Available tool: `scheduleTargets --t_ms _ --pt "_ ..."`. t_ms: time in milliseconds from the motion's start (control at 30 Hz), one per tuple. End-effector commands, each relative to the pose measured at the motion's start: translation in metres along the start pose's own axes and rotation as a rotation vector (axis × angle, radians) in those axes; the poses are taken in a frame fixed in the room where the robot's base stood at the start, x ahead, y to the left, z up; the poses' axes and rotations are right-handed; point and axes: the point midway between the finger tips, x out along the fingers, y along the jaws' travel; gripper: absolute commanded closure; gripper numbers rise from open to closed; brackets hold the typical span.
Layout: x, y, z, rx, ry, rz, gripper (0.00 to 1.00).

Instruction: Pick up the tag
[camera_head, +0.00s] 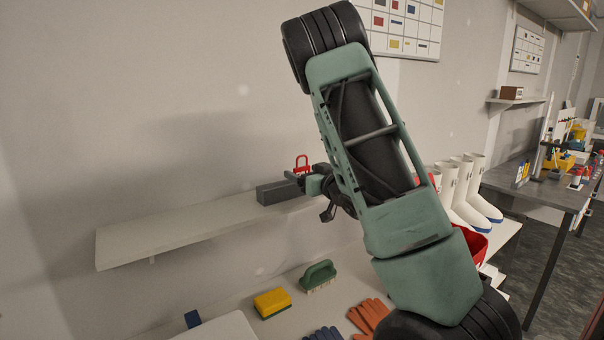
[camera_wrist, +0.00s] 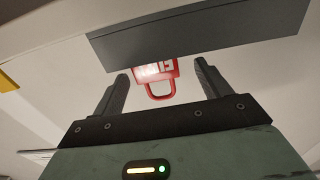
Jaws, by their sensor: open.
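The tag (camera_head: 302,162) is a small red, padlock-shaped piece that shows just above a grey block on the wall shelf. In the wrist view the red tag (camera_wrist: 157,71), with white and red marking on its face and a loop, appears between the two finger tips. My gripper (camera_wrist: 161,73) is open, with one finger on each side of the tag and a visible gap to each. In the head view my gripper (camera_head: 318,186) is beside the grey block, partly hidden by my arm. Whether the tag touches the block is unclear.
The grey block (camera_head: 279,192) sits on the white shelf (camera_head: 170,235), whose left part is bare. Below are a yellow sponge (camera_head: 272,303), a green brush (camera_head: 318,276) and orange gloves (camera_head: 368,316). White boots (camera_head: 462,190) and a red bin (camera_head: 470,244) stand at right.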

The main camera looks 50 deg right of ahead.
Motion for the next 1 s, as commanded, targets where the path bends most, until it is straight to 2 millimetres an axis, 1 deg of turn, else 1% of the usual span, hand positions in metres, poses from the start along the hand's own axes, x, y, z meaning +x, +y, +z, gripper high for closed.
scheduleTargets --t_ms 67,300,400,600,633,667,700,800,867,900,1000 --pt "0.010 0.002 -0.003 -0.001 -0.003 -0.003 0.24" --pt "0.038 0.004 -0.001 0.000 -0.001 -0.004 0.24" --pt "0.042 0.004 0.002 0.001 -0.002 -0.003 0.24" --pt "0.042 0.004 0.002 0.001 0.000 -0.002 0.24" --pt "0.042 0.004 0.002 0.001 -0.001 -0.002 0.26" --pt "0.042 0.004 0.002 0.001 0.000 -0.002 0.35" --pt "0.042 0.004 0.002 0.001 0.000 -0.001 0.46" --pt "0.042 0.004 0.002 0.001 0.000 -0.001 0.71" --pt "0.042 0.005 0.002 0.001 0.000 -0.001 0.71" --pt "0.042 0.005 0.002 0.001 0.000 -0.001 0.75" --pt "0.042 0.005 0.002 0.001 0.000 -0.001 0.75"
